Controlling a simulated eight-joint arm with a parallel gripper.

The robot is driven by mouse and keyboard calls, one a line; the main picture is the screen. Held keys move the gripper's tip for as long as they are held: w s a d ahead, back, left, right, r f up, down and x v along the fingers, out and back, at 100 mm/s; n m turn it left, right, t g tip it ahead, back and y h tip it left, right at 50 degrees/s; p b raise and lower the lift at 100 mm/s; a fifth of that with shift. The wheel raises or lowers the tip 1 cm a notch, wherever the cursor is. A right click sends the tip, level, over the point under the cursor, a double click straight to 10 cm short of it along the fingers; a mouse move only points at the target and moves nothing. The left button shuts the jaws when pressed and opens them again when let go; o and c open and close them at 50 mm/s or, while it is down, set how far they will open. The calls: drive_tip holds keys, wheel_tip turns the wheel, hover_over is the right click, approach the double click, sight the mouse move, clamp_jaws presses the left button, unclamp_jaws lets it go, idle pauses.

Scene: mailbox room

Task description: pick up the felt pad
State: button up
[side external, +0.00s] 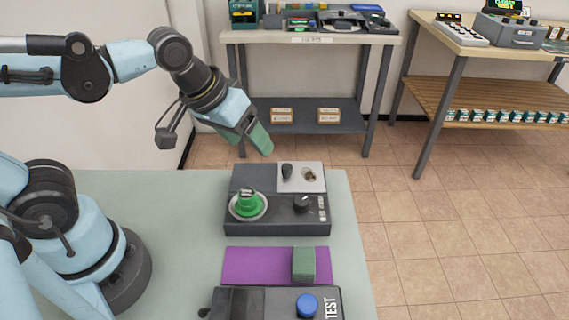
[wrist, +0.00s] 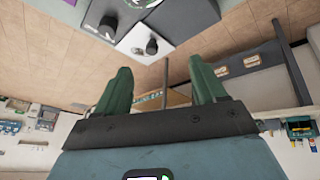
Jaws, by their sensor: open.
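A flat purple mat (side external: 242,266) lies on the grey-green table between two dark control boxes. A small green block (side external: 304,264) sits on the right part of this mat. I cannot tell for certain which of these two is the felt pad. My gripper (side external: 258,140) hangs in the air behind the far control box, well above and away from mat and block. In the wrist view my gripper (wrist: 160,76) has its two green fingers apart with nothing between them.
The far control box (side external: 275,225) carries a green button (side external: 248,204) and black knobs. The near box has a blue button (side external: 307,305) and the word TEST. A shelf table (side external: 300,38) and a wooden bench (side external: 480,50) stand behind.

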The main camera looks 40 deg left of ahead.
drive_tip(key=d+n+g, duration=0.3)
drive_tip(key=d, duration=0.7)
drive_tip(key=n+g+y, duration=0.1)
drive_tip(key=n+g, duration=0.1)
drive_tip(key=n, duration=0.1)
approach(304, 260)
drive_tip(key=shift+w+f, duration=0.2)
drive_tip(key=shift+f, duration=4.1)
drive_tip(key=c, duration=1.1)
drive_tip(key=shift+r, duration=0.2)
